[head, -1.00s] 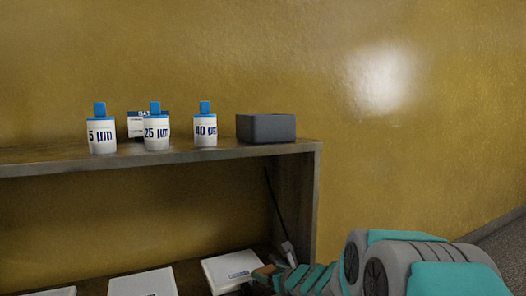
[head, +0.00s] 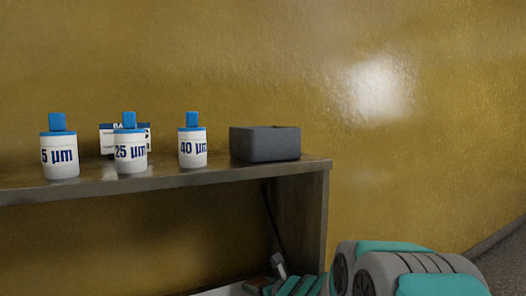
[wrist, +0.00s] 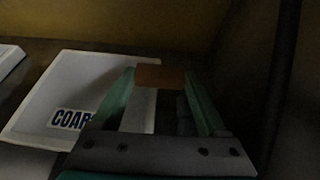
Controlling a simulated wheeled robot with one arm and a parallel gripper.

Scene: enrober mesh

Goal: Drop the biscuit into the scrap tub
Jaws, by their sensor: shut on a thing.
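My gripper (wrist: 161,84) is shut on the biscuit (wrist: 160,75), a small brown block held between the green fingertips in the wrist view. In the head view my gripper (head: 268,284) is low, at the bottom edge, below the shelf top and partly cut off. A dark grey open-topped box (head: 264,145), which looks like the scrap tub, stands at the right end of the shelf top, above and apart from my gripper. Its inside is hidden from this angle.
Three white bottles with blue caps (head: 192,147) stand on the shelf top (head: 215,175) left of the box, a label card behind them. The shelf's right upright (head: 313,220) is close to my gripper. A white tray marked "COAR…" (wrist: 60,90) lies below.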

